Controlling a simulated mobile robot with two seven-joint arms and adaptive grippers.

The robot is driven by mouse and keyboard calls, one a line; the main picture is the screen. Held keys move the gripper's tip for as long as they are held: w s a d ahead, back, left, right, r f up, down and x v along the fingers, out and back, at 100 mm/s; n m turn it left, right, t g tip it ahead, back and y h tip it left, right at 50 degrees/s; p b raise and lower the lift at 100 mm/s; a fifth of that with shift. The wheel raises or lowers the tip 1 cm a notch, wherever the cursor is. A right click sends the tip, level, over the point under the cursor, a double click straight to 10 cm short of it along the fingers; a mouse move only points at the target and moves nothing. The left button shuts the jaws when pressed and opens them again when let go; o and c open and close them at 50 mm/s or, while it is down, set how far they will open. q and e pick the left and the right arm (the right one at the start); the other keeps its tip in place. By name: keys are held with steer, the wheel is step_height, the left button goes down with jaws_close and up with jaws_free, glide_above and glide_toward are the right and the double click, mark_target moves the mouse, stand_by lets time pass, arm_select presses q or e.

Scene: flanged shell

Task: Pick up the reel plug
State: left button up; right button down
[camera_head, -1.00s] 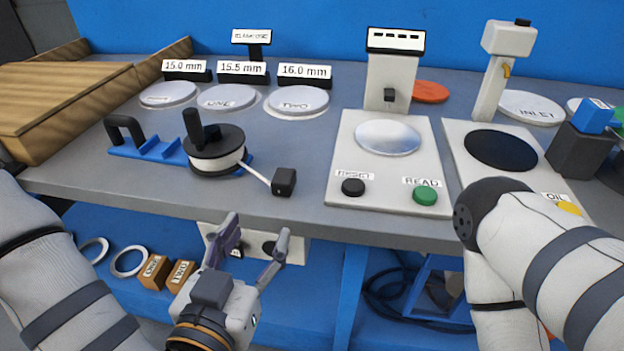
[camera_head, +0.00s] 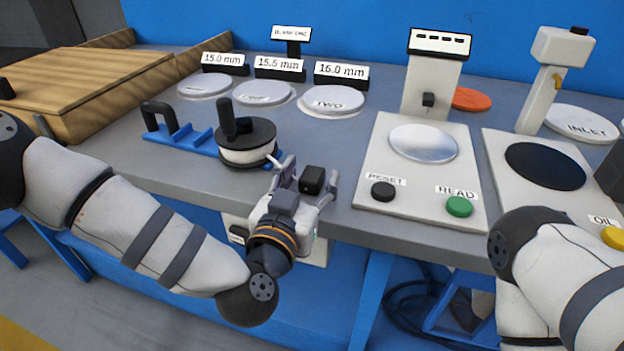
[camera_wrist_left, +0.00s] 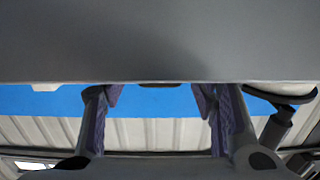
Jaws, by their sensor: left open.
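The reel plug (camera_head: 313,180) is a small black block at the bench's front edge, by the reel (camera_head: 247,142) with its black top and upright handle. A pale cord shows only in part between them. My left gripper (camera_head: 308,176) is open, its fingers on either side of the plug in the head view. I cannot tell whether they touch it. In the left wrist view the open fingers (camera_wrist_left: 160,100) point at a broad grey surface, and the plug is not clearly seen. My right arm shows at the right, its gripper out of view.
The grey bench (camera_head: 330,135) holds a blue reel stand (camera_head: 180,146), labelled discs (camera_head: 332,100) and a plate with a black reset button (camera_head: 383,192) and green read button (camera_head: 459,206). A wooden box (camera_head: 90,85) stands at left. The bench's front edge lies close to my left gripper.

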arm_select(q)
steer(key=c, duration=1.2)
steer(key=shift+c, duration=0.2)
